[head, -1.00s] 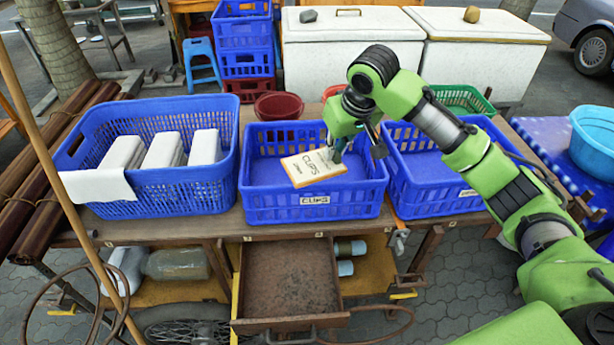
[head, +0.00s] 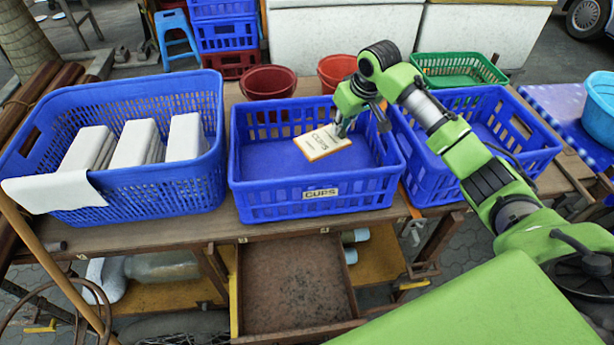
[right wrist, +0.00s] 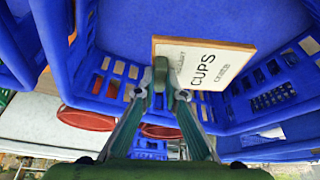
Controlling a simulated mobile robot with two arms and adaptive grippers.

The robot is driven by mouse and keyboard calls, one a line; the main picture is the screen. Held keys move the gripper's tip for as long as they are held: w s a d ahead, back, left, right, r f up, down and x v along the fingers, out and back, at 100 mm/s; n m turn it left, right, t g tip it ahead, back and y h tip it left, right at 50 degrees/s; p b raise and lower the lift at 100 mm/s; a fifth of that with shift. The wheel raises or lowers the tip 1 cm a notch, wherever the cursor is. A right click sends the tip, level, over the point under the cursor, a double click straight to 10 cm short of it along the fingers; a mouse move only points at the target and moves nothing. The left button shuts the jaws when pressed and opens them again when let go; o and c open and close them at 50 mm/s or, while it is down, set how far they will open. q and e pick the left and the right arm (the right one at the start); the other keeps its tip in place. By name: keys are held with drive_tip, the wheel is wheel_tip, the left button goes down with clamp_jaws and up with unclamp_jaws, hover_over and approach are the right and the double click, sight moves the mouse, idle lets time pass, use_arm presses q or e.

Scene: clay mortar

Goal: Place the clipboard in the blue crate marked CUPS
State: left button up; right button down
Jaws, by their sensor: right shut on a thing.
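The clipboard (head: 322,143) is a thin tan board with a pale sheet with printed letters. It is over the floor of the middle blue crate (head: 318,208), whose front label reads CUPS. My right gripper (head: 344,128) is shut on the clipboard's edge, toward the crate's back right. In the right wrist view the clipboard (right wrist: 205,64) reads CUPS and sits at the fingertips of the gripper (right wrist: 161,78), with blue crate walls around. I cannot tell whether it touches the crate floor. My left gripper is not in view.
A blue crate (head: 180,185) with white blocks and a white cloth stands left. Another blue crate (head: 505,165) stands right, under my arm. Red buckets (head: 268,82) and a green basket (head: 458,68) are behind. An open drawer (head: 295,290) is below the wooden table.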

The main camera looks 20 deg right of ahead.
sight(346, 141)
drive_tip(key=shift+x, duration=1.15)
drive_tip(key=f, duration=0.5)
drive_tip(key=shift+s+f, duration=0.1)
drive_tip(key=shift+s, duration=0.15)
drive_tip(key=shift+w+f, duration=0.1)
drive_tip(key=shift+f, duration=2)
drive_tip(key=c, duration=2.1)
unclamp_jaws()
drive_tip(key=shift+f, duration=0.1)
drive_tip(key=v, duration=1.2)
